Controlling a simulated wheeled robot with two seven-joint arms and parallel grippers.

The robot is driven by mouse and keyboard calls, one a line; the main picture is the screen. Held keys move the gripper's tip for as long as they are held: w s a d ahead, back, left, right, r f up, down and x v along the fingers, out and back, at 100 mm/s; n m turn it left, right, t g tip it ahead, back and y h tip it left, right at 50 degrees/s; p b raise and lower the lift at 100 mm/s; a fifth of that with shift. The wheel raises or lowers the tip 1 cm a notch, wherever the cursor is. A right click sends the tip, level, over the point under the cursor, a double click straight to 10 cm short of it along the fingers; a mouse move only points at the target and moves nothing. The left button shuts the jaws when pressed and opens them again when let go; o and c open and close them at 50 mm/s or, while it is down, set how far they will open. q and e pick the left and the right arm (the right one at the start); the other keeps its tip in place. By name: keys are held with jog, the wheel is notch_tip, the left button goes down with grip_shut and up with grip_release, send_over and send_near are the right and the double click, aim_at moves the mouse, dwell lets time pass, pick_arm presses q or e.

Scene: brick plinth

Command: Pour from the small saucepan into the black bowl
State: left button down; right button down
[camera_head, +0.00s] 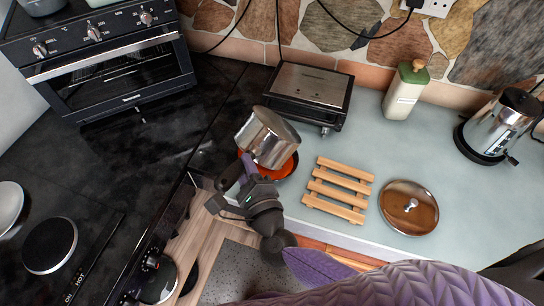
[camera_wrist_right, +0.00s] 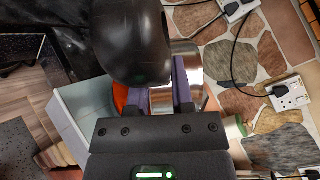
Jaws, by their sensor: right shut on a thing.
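The small saucepan (camera_head: 268,137) is shiny steel with a dark handle (camera_head: 229,177). My right gripper (camera_head: 248,166) is shut on its handle and holds it over the bowl. The pan looks tilted; I cannot make out its contents. The bowl (camera_head: 287,169), with an orange-red inside, stands on the pale counter, partly hidden behind the pan and gripper. In the right wrist view the black handle (camera_wrist_right: 136,45) rises large between the purple fingers, with the steel pan (camera_wrist_right: 187,68) behind and a strip of orange (camera_wrist_right: 120,96) at left. My left gripper is out of view.
A wooden slatted rack (camera_head: 339,190) and a round lid (camera_head: 408,207) lie right of the bowl. A black-and-steel grill (camera_head: 311,92) stands behind it. A bottle (camera_head: 404,92) and a kettle (camera_head: 495,128) stand farther right. Dark worktop lies left.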

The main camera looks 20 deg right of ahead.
jog(key=shift+s+a+f+n+b, duration=0.3)
jog(key=shift+a+f+n+b, duration=0.4)
jog(key=shift+a+f+b, duration=0.25)
jog(key=shift+d+r, duration=0.1)
dwell(0.9)
